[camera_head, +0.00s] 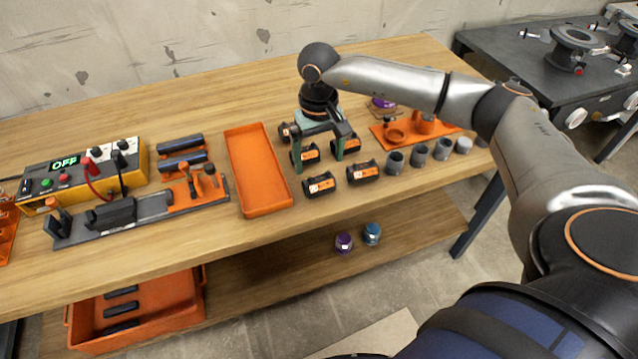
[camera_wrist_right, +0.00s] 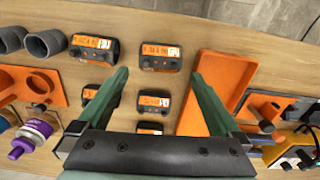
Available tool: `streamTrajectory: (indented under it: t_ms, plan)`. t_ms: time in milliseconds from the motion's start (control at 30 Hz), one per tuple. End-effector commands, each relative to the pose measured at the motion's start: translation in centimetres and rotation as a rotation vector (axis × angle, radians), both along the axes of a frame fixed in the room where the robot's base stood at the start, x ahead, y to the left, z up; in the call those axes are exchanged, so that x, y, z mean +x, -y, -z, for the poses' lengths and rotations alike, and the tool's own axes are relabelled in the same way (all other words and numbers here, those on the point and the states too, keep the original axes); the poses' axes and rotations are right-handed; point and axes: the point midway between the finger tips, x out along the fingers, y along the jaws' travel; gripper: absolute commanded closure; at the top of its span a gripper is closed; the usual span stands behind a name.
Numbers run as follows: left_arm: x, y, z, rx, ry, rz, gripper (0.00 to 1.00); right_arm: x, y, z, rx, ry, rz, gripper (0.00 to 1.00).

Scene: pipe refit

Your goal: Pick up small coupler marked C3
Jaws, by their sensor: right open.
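Several small black couplers with orange-and-white labels stand on the wooden bench. Two are in the front row: a left one (camera_head: 320,185) and a right one (camera_head: 363,172). Another coupler (camera_head: 309,153) is behind them, and it shows between my fingers in the wrist view (camera_wrist_right: 154,102). I cannot read which label says C3. My right gripper (camera_head: 318,153) is open and points down over the couplers. In the wrist view its green fingers (camera_wrist_right: 160,78) are spread, with nothing held. Its fingers and body hide parts of the rear couplers. My left gripper is not in view.
An orange tray (camera_head: 280,203), empty, lies just left of the couplers. Grey pipe sleeves (camera_head: 418,156) and an orange fixture plate (camera_head: 448,130) stand to the right. A control box (camera_head: 80,174) and tool fixture (camera_head: 148,208) are farther left. Purple and blue caps (camera_head: 343,243) sit on the lower shelf.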

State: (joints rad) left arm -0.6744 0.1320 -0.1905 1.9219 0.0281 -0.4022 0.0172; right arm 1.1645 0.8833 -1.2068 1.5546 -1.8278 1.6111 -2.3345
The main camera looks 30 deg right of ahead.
Motion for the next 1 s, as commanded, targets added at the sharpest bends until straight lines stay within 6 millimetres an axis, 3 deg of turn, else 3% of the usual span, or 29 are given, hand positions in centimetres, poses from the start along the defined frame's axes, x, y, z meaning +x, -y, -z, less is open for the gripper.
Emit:
streamTrajectory:
  t_ms: [267, 533, 833, 1000]
  plan:
    - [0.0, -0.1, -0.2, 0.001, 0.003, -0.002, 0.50, 0.0, -0.1, 2.5, 0.002, -0.002, 0.001, 0.00]
    - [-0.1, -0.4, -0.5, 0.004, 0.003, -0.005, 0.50, -0.1, 0.0, 6.4, 0.004, -0.002, 0.001, 0.00]
    - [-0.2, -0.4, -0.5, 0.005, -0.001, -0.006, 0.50, 0.0, 0.0, 7.1, 0.004, 0.001, 0.001, 0.00]
    - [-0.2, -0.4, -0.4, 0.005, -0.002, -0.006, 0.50, 0.0, 0.0, 7.1, 0.004, 0.001, 0.001, 0.17]
